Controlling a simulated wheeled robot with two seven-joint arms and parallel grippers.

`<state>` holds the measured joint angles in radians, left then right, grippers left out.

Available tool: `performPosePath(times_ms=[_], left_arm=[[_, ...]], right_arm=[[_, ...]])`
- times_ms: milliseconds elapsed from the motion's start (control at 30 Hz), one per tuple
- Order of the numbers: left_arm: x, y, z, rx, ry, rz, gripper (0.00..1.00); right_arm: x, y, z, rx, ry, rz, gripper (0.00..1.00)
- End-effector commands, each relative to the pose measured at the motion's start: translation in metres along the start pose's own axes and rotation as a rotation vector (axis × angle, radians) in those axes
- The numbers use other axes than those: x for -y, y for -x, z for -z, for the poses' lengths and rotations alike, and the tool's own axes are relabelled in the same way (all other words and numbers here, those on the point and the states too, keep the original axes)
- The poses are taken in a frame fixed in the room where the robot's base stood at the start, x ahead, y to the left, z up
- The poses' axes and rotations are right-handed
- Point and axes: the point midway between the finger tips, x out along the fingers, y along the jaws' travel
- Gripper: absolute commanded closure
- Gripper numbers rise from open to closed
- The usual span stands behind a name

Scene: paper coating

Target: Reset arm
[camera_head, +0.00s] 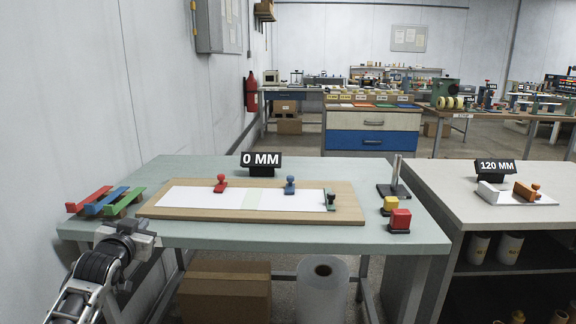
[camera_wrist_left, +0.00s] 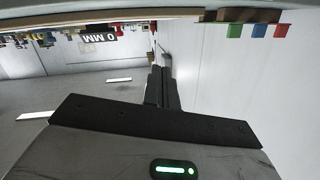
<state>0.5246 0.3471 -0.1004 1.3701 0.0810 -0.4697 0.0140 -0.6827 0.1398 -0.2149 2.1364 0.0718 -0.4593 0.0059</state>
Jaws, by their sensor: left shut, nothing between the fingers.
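My left gripper (camera_head: 128,230) is at the near left edge of the pale green table (camera_head: 270,237), just in front of the colored bars. In the left wrist view its two dark fingers (camera_wrist_left: 162,85) are together with nothing between them. A red stamp (camera_head: 220,184), a blue stamp (camera_head: 289,185) and a dark green stamp (camera_head: 330,199) stand on the board. My right gripper is in neither view.
Red, blue and green bars (camera_head: 106,202) lie on the table's left end. A "0 MM" sign (camera_head: 261,160) stands at the back, also in the left wrist view (camera_wrist_left: 99,37). A metal post stand (camera_head: 395,185) and yellow and red blocks (camera_head: 400,219) stand right. A second table (camera_head: 450,195) adjoins.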

Motion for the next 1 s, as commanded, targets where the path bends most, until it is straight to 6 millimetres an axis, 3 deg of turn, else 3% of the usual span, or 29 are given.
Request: performPosePath(times_ms=[33, 233, 367, 467, 600, 700, 800, 900, 1000], left_arm=[[-0.020, 0.010, -0.023, 0.023, -0.009, -0.030, 1.00], [-0.073, 0.052, -0.082, 0.081, -0.009, -0.118, 1.00], [-0.114, 0.098, -0.126, 0.136, 0.008, -0.192, 1.00], [-0.150, 0.149, -0.162, 0.191, 0.038, -0.259, 1.00], [-0.193, 0.236, -0.198, 0.277, 0.105, -0.345, 1.00], [-0.211, 0.288, -0.210, 0.330, 0.155, -0.383, 1.00], [-0.221, 0.326, -0.213, 0.368, 0.194, -0.406, 1.00], [-0.225, 0.347, -0.214, 0.391, 0.219, -0.416, 1.00], [-0.227, 0.355, -0.213, 0.400, 0.228, -0.420, 1.00]], right_arm=[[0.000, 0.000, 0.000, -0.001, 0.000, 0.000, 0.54], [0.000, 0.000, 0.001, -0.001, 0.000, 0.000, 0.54], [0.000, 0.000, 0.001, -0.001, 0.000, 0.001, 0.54], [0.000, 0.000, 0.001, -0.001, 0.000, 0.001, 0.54], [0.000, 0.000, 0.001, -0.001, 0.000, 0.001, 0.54], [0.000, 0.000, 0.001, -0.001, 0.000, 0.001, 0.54], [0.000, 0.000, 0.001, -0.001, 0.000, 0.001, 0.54], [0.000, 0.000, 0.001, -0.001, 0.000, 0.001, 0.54], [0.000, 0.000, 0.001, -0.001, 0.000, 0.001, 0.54]])
